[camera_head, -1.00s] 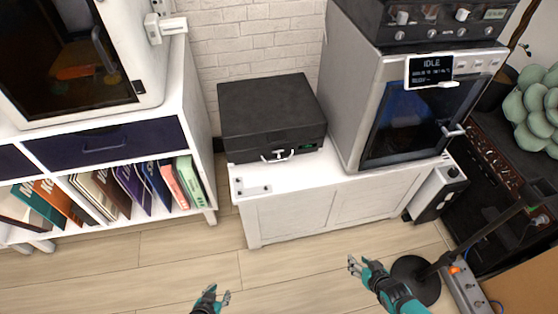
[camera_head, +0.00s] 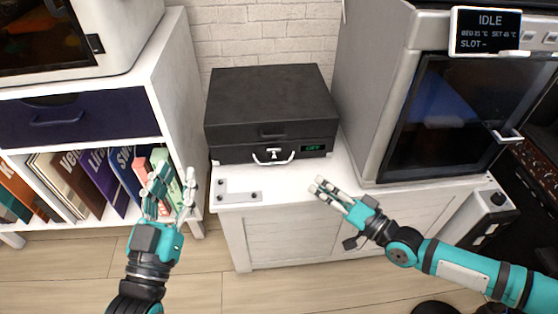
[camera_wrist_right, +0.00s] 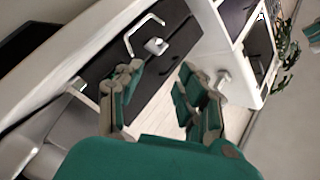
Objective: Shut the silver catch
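The black case (camera_head: 265,108) lies on the white cabinet with its lid down. The small silver catch (camera_head: 274,154) is at the middle of its front, by the silver handle (camera_head: 273,161); whether it is latched I cannot tell. The catch also shows in the right wrist view (camera_wrist_right: 156,46), beyond my fingers, with the handle (camera_wrist_right: 131,43) beside it. My right gripper (camera_head: 317,187) is open and empty, in front of the case and to its right. It also shows open in its wrist view (camera_wrist_right: 158,78). My left gripper (camera_head: 174,180) is open and empty, left of the case.
A grey machine (camera_head: 385,75) with a dark door stands close on the right. A white shelf unit (camera_head: 180,80) with books is on the left.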

